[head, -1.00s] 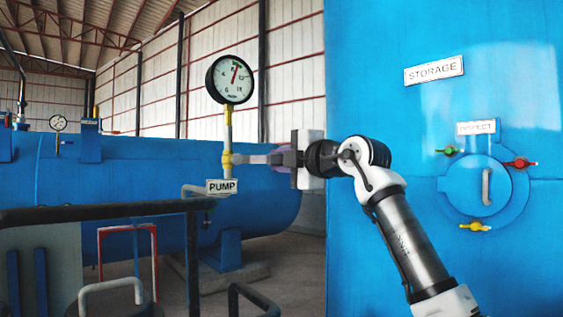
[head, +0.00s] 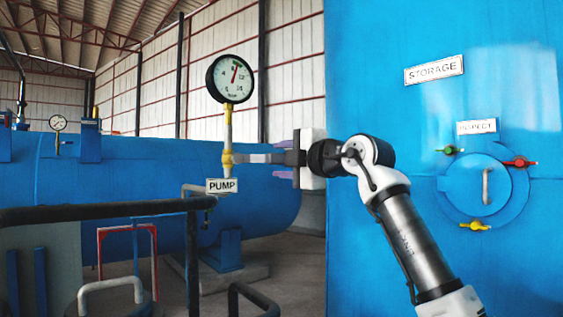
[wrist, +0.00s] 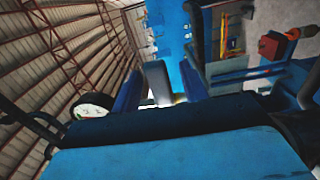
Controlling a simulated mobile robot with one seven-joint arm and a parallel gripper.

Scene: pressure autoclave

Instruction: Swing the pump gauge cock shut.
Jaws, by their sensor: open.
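The pump gauge (head: 231,79) is a round white dial with a black rim and a red needle. It stands on an upright pipe (head: 228,125) above the PUMP label (head: 221,186). The yellow cock (head: 227,159) sits low on this pipe. My gripper (head: 240,158) is open and comes in level from the right, its fingertips at the yellow cock. I cannot tell whether they touch it, and the cock's handle is not clear. The gauge also shows edge-on in the wrist view (wrist: 92,104), beside my fingers.
A blue STORAGE tank (head: 390,130) with an inspection hatch (head: 480,185) fills the right side. A dark railing (head: 100,213) runs across the lower left. A large blue horizontal tank (head: 150,165) lies behind the pipe.

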